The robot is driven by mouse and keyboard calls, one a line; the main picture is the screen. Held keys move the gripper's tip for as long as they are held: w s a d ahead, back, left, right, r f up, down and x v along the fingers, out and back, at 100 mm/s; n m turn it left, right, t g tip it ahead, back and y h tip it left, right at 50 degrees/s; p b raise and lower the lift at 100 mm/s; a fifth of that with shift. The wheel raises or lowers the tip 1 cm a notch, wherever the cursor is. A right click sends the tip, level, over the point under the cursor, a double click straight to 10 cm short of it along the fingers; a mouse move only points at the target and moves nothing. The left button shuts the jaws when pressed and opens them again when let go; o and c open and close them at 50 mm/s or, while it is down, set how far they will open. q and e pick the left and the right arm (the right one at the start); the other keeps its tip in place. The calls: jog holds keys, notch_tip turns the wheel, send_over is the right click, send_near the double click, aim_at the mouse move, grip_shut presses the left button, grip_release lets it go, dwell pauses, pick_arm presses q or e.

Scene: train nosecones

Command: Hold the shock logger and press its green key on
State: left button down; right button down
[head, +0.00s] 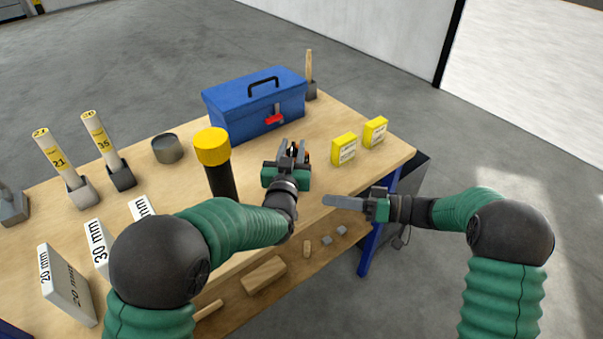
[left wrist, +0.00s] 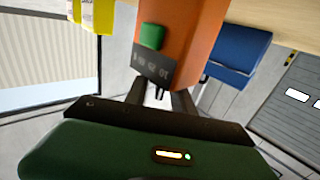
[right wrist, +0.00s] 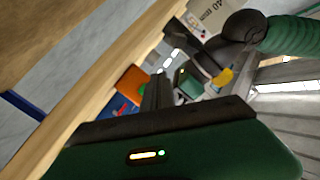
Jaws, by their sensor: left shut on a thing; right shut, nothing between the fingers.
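The orange shock logger (left wrist: 190,28) fills the upper middle of the left wrist view, with its raised green key (left wrist: 152,36) and a dark panel with faint marks (left wrist: 152,68). My left gripper (left wrist: 162,98) is shut on it. In the head view my left gripper (head: 294,150) is over the table and hides most of the logger; only bits of orange show. My right gripper (head: 326,200) is shut and empty, past the table's front edge, lower right of the left one and apart from the logger. In the right wrist view the orange logger (right wrist: 132,80) shows beyond the right fingers (right wrist: 158,92).
A blue toolbox (head: 250,105) stands behind the left gripper. Two yellow boxes (head: 344,149) (head: 375,132) stand at the right end of the wooden table (head: 330,105). A yellow-capped dark cylinder (head: 212,147) stands close to my left arm. White labelled blocks (head: 68,285) stand at left.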

pick_arm(q)
jog(key=shift+f, duration=0.1)
pick_arm(e)
jog(key=w+a, duration=0.1)
jog(key=w, duration=0.1)
jog(key=w+a, duration=0.3)
jog(key=w, duration=0.1)
jog(key=shift+w+a, duration=0.1)
jog(key=shift+a, duration=0.2)
dwell(1.7)
jog(key=shift+w+a, duration=0.25)
jog(key=shift+w, duration=0.05)
jog(key=shift+w+a, duration=0.3)
jog(key=shift+w, duration=0.1)
dwell(0.6)
jog(key=shift+r, duration=0.1)
jog(key=shift+s+d, duration=0.5)
jog(key=shift+s, duration=0.25)
jog(key=s+d, duration=0.1)
jog(key=s, duration=0.1)
jog(key=s+d, duration=0.2)
dwell(0.4)
